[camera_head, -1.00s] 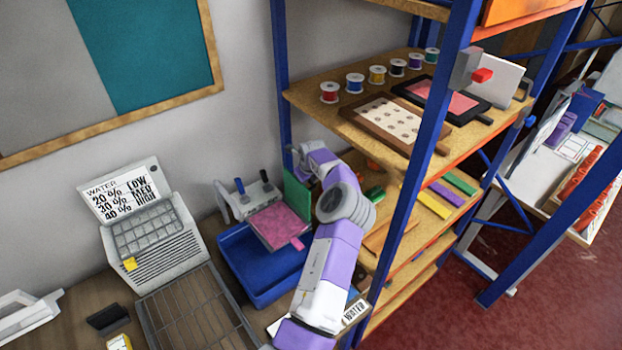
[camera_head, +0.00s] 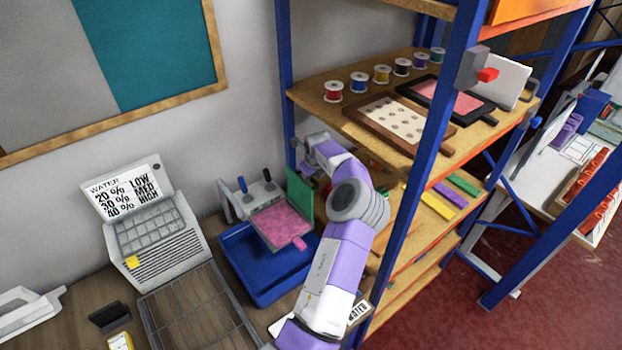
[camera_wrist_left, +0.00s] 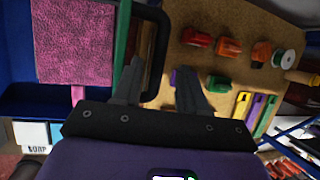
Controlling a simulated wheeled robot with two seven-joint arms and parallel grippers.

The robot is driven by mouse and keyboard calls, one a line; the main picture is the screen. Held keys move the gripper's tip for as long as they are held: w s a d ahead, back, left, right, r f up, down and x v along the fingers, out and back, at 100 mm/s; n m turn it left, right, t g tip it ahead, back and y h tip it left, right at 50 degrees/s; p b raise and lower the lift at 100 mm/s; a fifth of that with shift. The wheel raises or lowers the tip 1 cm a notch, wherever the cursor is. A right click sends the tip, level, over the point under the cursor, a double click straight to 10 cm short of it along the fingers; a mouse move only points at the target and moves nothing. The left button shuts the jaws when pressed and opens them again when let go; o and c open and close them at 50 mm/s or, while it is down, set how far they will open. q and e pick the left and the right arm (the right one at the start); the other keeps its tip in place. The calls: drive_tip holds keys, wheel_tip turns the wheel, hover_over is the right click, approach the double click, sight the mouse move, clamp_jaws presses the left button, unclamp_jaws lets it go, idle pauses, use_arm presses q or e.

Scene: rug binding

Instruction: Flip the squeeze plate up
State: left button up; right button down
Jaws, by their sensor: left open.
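A green plate (camera_head: 300,194) stands upright at the right side of a pink pad (camera_head: 280,224). I take the green plate to be the squeeze plate. In the left wrist view the green plate (camera_wrist_left: 122,40) is seen edge-on, with a black loop handle (camera_wrist_left: 161,45) to its right. My left gripper (camera_wrist_left: 160,72) is open; the loop's right bar shows between its fingers. Contact cannot be told. In the head view, my left wrist is at the plate's right side and its fingertips are not clear. My right gripper is not in view.
The pink pad lies above a blue tray (camera_head: 262,287), in front of a grey unit with blue levers (camera_head: 252,197). A blue-post shelf (camera_head: 400,215) with spools, boards and coloured strips stands close right of my arm. A wire rack (camera_head: 195,315) lies at left.

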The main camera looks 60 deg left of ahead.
use_arm(q)
drive_tip(key=v, duration=0.3)
idle(0.5)
